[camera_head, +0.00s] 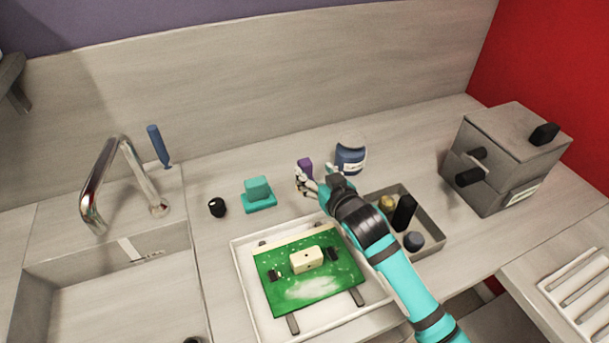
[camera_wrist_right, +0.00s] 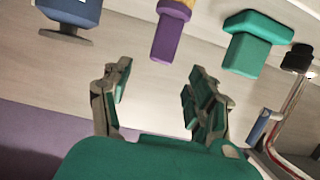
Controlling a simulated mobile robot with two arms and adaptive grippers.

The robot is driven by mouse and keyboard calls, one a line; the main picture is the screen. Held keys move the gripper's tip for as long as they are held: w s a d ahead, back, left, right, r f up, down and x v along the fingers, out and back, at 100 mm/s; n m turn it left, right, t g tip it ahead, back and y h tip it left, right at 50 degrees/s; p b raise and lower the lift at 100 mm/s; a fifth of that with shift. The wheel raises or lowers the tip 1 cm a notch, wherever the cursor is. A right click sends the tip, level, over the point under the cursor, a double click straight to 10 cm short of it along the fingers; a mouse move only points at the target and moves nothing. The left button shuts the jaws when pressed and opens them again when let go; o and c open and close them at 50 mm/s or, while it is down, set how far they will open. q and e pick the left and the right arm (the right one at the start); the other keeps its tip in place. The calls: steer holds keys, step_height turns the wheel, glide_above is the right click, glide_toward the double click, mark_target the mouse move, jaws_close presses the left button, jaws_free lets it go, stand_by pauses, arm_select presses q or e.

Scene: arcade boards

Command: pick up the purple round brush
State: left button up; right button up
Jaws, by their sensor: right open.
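The purple round brush (camera_head: 305,166) stands on the counter near the back wall, partly hidden behind my right gripper in the head view. In the right wrist view the brush (camera_wrist_right: 168,38) has a purple block-like body and a yellowish part at the top edge of the picture. My right gripper (camera_head: 316,177) is open and empty. In the wrist view the brush lies beyond the gap between its fingertips (camera_wrist_right: 160,78), apart from both fingers. My left gripper is not in view.
In front are a white tray (camera_head: 245,284) with a green board (camera_head: 330,283) and a grey bin (camera_head: 436,236) of small items.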

mark_target(307, 164)
steer(key=shift+w+a+f, duration=0.2)
steer(key=shift+w+a, duration=0.05)
steer(key=shift+w, duration=0.35)
steer(key=shift+w+a+f, duration=0.1)
steer(key=shift+w+a, duration=0.05)
steer(key=shift+w, duration=0.2)
steer(key=shift+w+a, duration=0.1)
steer(key=shift+w, duration=0.15)
steer(key=x, duration=0.3)
steer(key=shift+w+a+f+p, duration=0.1)
steer(key=shift+w+p, duration=0.1)
steer(key=shift+p, duration=0.15)
steer(key=shift+w+a+f, duration=0.25)
steer(key=shift+w, duration=0.25)
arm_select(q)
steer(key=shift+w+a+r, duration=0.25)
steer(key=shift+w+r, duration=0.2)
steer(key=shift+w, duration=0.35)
arm_select(e)
steer(key=shift+c, duration=0.3)
steer(key=c, duration=1.1)
jaws_close()
